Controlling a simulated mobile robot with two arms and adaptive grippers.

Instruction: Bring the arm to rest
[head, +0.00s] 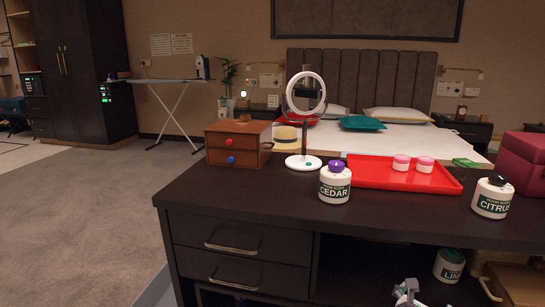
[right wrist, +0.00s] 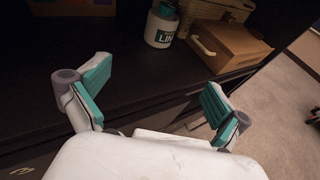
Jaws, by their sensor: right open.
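My right gripper (right wrist: 156,88) is open and empty in the right wrist view, its teal finger pads wide apart. It is in front of the dark lower shelf (right wrist: 130,65), with nothing between the fingers. A small part of it (head: 408,293) shows at the bottom edge of the head view, low in front of the counter (head: 250,190). My left gripper is not in view.
A LIN-labelled jar (head: 449,266) and a brown box (right wrist: 222,47) stand on the lower shelf. On the counter are a CEDAR jar (head: 335,186), a red tray (head: 375,184), a CITRUS jar (head: 492,198), a mirror (head: 303,162) and a wooden drawer box (head: 215,143). Carpet at left is clear.

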